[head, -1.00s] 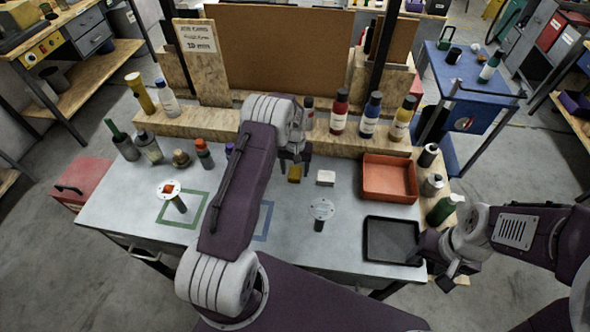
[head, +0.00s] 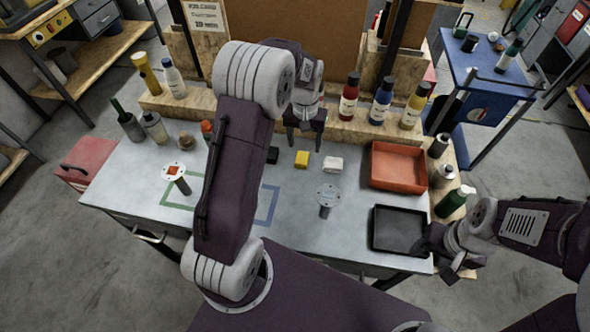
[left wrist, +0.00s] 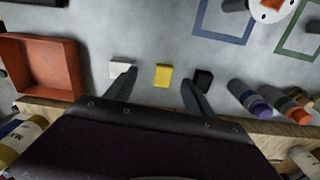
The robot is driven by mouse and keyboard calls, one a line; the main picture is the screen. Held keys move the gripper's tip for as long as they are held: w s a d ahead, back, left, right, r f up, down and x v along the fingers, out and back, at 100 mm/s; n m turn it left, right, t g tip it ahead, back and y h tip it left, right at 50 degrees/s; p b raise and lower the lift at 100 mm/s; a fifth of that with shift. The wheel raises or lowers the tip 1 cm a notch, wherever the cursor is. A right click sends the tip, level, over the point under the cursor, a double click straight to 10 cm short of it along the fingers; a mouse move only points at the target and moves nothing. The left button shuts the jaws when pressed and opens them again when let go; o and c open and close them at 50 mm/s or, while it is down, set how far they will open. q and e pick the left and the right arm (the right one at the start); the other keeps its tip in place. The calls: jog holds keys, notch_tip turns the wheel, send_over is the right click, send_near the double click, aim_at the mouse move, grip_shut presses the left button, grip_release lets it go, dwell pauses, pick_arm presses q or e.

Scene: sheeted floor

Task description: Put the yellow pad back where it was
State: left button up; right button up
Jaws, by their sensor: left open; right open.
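The yellow pad (head: 302,159) is a small block lying on the grey table top, between a black block (head: 273,155) and a white block (head: 333,164). My left gripper (head: 304,138) is open and raised above the back of the table, close behind the pad in the head view. In the left wrist view the yellow pad (left wrist: 163,75) shows between the two spread fingers (left wrist: 160,78), with the white block (left wrist: 122,69) by one finger and the black block (left wrist: 203,77) by the other. My right gripper (head: 452,262) is open and empty near the black tray, at the table's right edge.
An orange-red bin (head: 397,185) and a black tray (head: 399,247) are at the right. Green and blue outlines mark the table. Bottles line the wooden ledge behind.

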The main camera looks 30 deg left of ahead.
pick_arm(q)
jog(key=s+d+m, duration=0.1)
jog(key=s+d, duration=0.1)
jog(key=s, duration=0.7)
jog(key=s+d, duration=0.2)
jog(key=s, duration=0.7)
jog(key=shift+s+d+r+m+t, duration=0.2)
jog(key=shift+s+d+m+t, duration=0.05)
jog(key=shift+m+t, duration=0.15)
